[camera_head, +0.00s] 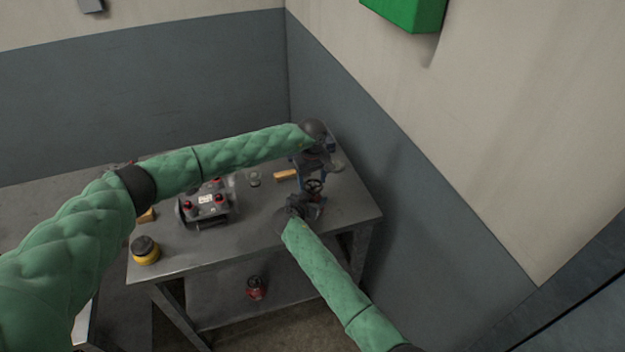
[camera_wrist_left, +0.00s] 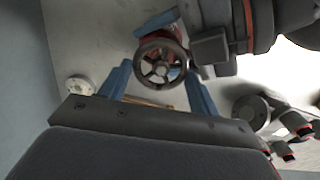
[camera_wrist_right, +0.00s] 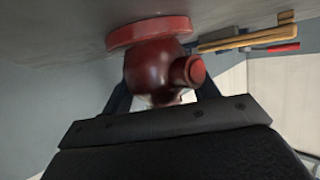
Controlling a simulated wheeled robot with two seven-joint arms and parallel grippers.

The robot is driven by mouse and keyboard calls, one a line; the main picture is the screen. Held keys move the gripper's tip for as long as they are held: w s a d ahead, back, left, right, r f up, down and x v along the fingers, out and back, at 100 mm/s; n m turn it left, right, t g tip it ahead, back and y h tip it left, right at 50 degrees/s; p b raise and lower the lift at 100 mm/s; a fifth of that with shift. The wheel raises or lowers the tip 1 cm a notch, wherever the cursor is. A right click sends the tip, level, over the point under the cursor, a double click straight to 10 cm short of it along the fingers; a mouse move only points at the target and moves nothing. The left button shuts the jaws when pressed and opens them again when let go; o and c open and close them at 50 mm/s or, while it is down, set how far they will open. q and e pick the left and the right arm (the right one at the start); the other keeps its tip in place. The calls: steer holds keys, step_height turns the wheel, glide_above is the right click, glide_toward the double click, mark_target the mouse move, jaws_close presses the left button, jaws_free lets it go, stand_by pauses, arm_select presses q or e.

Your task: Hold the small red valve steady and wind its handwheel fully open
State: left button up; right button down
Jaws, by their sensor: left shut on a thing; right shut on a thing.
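The small red valve stands near the right end of the grey bench (camera_head: 262,235). Its red body (camera_wrist_right: 155,65), with a round flange and a side outlet, fills the middle of the right wrist view. The dark spoked handwheel (camera_head: 314,186) sits on top and shows clearly in the left wrist view (camera_wrist_left: 162,62). My left gripper (camera_wrist_left: 160,72) comes down from above, its blue fingers on either side of the handwheel, shut on it. My right gripper (camera_head: 298,204) reaches in from the front, shut on the valve body. Its fingers are partly hidden behind the body.
A grey fixture with red-topped parts (camera_head: 207,203) stands left of the valve. A yellow jar with a black lid (camera_head: 145,250) is at the front left corner. A red container (camera_head: 256,288) is on the lower shelf. Walls close the back and right.

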mark_target(312, 184)
arm_select(q)
steer(key=shift+n, duration=0.4)
steer(key=o, duration=1)
steer(key=shift+r, duration=0.15)
step_height(312, 184, up, 12)
steer(key=shift+f, duration=0.1)
